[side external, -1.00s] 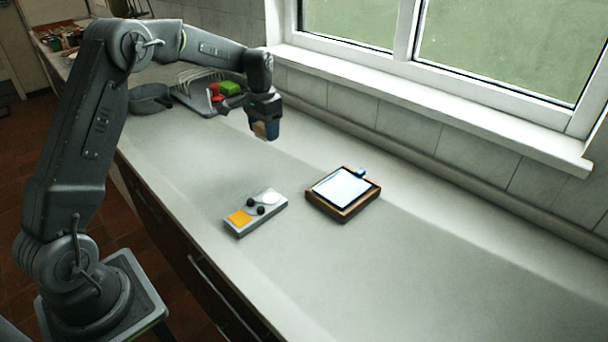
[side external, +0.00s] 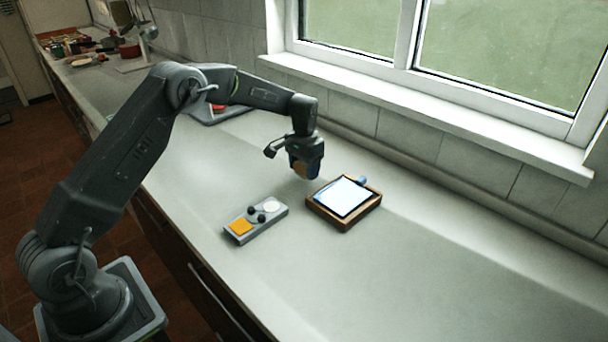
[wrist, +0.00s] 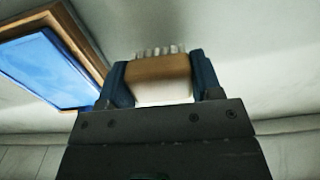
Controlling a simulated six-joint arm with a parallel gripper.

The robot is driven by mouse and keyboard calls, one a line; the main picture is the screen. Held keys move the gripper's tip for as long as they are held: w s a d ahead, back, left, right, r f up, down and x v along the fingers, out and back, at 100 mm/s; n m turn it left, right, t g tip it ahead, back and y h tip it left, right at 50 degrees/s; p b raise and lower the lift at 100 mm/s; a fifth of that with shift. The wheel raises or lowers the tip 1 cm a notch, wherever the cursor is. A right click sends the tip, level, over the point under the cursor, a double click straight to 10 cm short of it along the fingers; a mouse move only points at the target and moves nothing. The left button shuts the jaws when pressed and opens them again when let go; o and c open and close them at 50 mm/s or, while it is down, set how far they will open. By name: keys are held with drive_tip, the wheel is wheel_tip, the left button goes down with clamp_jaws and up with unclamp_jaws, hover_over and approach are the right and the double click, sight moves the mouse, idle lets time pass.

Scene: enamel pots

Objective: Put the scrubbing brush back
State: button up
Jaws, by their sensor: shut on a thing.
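The scrubbing brush (wrist: 160,68) has a tan wooden block with pale bristles. It is between the two blue fingers of my gripper (wrist: 160,82) in the wrist view, and the fingers are shut on it. In the side view my gripper (side external: 303,172) is low over the counter, just left of and behind the wooden-framed tablet. The brush is mostly hidden by the fingers there, with a tan bit (side external: 299,169) showing. I cannot tell whether it touches the counter.
A wooden-framed tablet-like panel (side external: 318,205) with a pale blue face lies on the counter; its corner shows in the wrist view (wrist: 75,25). A grey box (side external: 262,232) with an orange square and black knobs lies left of it. The counter's right side is clear.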

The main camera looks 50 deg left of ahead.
drive_tip(key=shift+f, duration=1.25)
drive_tip(key=shift+f, duration=0.15)
drive_tip(key=o, duration=0.9)
